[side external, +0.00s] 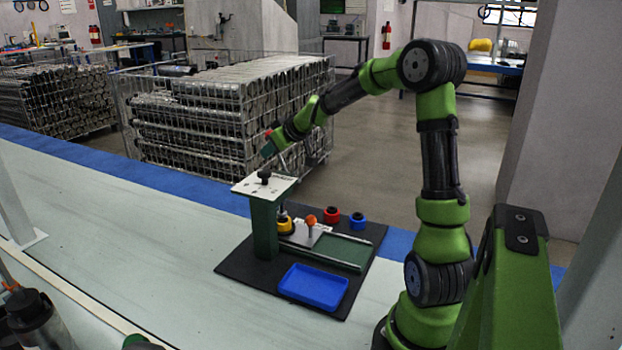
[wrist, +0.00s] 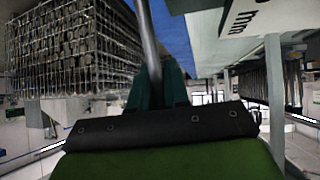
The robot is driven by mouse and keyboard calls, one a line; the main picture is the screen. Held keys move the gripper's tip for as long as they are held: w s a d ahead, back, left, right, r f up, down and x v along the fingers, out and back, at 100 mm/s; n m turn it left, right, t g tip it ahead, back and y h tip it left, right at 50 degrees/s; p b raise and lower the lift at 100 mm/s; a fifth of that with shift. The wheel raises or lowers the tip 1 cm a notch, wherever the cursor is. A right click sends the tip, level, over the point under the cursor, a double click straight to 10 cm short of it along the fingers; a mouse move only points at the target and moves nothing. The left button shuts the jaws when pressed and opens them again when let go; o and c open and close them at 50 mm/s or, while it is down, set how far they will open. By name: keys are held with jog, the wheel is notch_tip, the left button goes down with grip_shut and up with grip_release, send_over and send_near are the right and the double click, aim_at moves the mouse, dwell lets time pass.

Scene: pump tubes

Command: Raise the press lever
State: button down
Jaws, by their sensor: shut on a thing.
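The press (side external: 264,225) is a dark green column with a white top plate and a black knob, standing on a black mat. My gripper (side external: 270,148) is above and behind the top plate in the side view, its arm reaching in from the right. It is shut on the press lever, a grey metal rod (wrist: 148,45) that passes between the dark green fingers in the wrist view (wrist: 158,88). A small red end shows by the fingers in the side view. The lever slants upward; its lower end is partly hidden by the plate.
On the mat (side external: 235,270) are a yellow ring part (side external: 286,226), a red one (side external: 331,215), a blue one (side external: 358,220), an orange knob (side external: 311,220) on a slide and an empty blue tray (side external: 313,287). Wire crates (side external: 220,115) stand beyond the bench.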

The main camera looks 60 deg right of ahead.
jog(key=shift+r, duration=0.4)
jog(key=c, duration=1.3)
grip_release()
jog(key=shift+o, duration=0.6)
jog(key=shift+f, duration=0.15)
jog(key=v, duration=1.7)
jog(key=shift+f, duration=0.15)
jog(key=shift+o, duration=0.3)
